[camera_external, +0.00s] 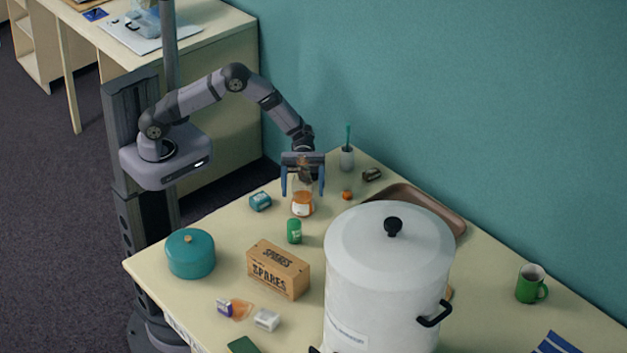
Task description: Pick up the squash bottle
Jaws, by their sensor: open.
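The squash bottle (302,204) is a clear bottle with orange contents and a pale label. It stands upright on the table near the back left edge. My gripper (303,190) points down over the bottle, with its blue fingers open on either side of the bottle's upper part. I cannot tell whether the fingers touch it. The bottle's top is partly hidden by my gripper.
A wooden crate (278,269), a teal pot (190,253) and a large white urn (388,275) stand nearer. A brown tray (455,222) lies behind the urn.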

